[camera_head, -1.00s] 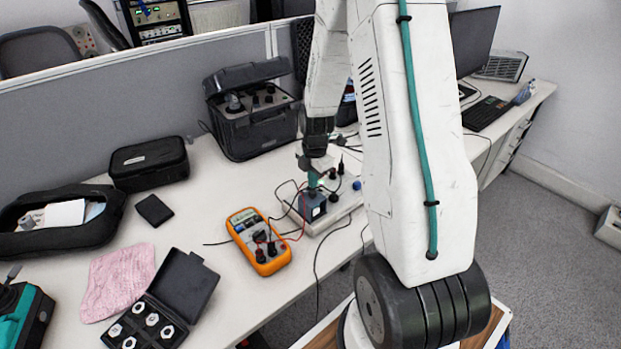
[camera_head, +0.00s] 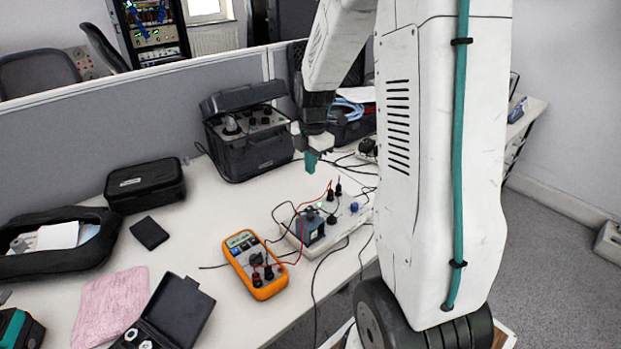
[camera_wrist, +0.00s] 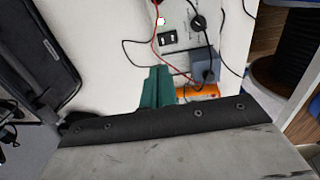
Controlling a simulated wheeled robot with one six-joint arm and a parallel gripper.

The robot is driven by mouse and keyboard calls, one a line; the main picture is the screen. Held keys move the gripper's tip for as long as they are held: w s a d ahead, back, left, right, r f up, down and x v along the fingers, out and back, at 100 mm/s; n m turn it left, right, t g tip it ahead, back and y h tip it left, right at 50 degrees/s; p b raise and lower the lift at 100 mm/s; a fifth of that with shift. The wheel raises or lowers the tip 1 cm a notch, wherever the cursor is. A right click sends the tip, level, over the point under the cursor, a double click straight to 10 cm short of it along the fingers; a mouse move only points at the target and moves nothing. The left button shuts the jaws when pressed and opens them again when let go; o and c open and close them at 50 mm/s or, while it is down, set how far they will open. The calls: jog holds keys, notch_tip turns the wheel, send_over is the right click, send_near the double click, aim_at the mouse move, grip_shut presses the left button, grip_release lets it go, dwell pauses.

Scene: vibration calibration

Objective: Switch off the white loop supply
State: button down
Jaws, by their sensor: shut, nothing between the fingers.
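The white loop supply (camera_head: 345,226) is a flat white box on the bench, with leads, black knobs, a blue knob (camera_head: 354,207) and a lit green lamp. In the wrist view its panel (camera_wrist: 180,18) shows the green light (camera_wrist: 160,21) and a small black switch (camera_wrist: 167,38); I cannot tell the switch's position. A dark grey-blue block (camera_head: 311,228) stands at its near left end, and also shows in the wrist view (camera_wrist: 206,66). My gripper (camera_head: 310,168) has teal fingers, shut and empty, in the air above and behind the supply. The fingers (camera_wrist: 158,84) point toward it.
An orange multimeter (camera_head: 255,264) lies left of the supply, with red and black leads running across the bench. A black instrument case (camera_head: 250,140) stands behind. A black pouch (camera_head: 145,186), pink cloth (camera_head: 110,308) and open black box (camera_head: 178,312) lie further left.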

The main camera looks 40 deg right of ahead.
aim_at(309, 209)
jog(key=shift+r, duration=0.4)
jog(key=shift+s+a+t, duration=0.2)
jog(key=shift+s, duration=0.25)
jog(key=shift+s+a+t, duration=0.15)
jog(key=shift+s+t, duration=0.05)
jog(key=shift+s, duration=0.25)
jog(key=f, duration=0.4)
jog(key=w+f, duration=0.1)
jog(key=f, duration=0.8)
jog(key=shift+w+f, duration=0.35)
jog(key=shift+f, duration=0.05)
jog(key=shift+d, duration=0.1)
